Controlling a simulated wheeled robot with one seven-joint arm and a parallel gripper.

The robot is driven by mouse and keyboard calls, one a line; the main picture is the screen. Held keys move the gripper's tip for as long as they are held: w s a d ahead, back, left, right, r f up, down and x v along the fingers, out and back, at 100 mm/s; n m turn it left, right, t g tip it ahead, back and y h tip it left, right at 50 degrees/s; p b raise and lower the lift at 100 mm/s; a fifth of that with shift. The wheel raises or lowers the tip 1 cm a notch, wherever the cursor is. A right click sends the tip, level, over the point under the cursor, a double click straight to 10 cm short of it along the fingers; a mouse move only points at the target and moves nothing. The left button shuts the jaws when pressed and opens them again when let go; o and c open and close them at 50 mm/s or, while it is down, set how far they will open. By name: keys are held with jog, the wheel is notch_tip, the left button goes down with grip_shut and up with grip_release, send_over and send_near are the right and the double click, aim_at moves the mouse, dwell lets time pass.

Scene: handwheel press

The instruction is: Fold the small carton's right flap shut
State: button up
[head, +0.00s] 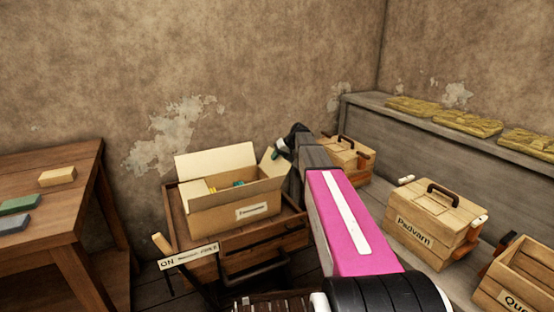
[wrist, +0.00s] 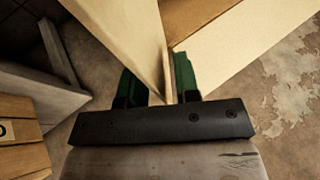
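The small carton (head: 235,214) stands open on a wooden cabinet, with a label on its front and small coloured items inside. Its back flap (head: 215,160) stands up. Its right flap (head: 268,166) is raised at the right side, partly hidden by my gripper (head: 281,150). In the wrist view, the right flap (wrist: 130,35) comes down between the two green fingertips of my gripper (wrist: 159,85). The fingers stand apart, one on each side of the flap's edge, with a visible gap on the left. Whether the right finger touches the flap is unclear.
The wooden cabinet (head: 187,235) has a lever with an ON label beside it at the left. A table (head: 75,190) with blocks stands at far left. Wooden boxes (head: 433,219) stand on the right, below a grey ledge (head: 375,125). The wall is close behind the carton.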

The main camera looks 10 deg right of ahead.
jog(key=shift+a+f, duration=0.1)
jog(key=shift+f, duration=0.05)
grip_shut()
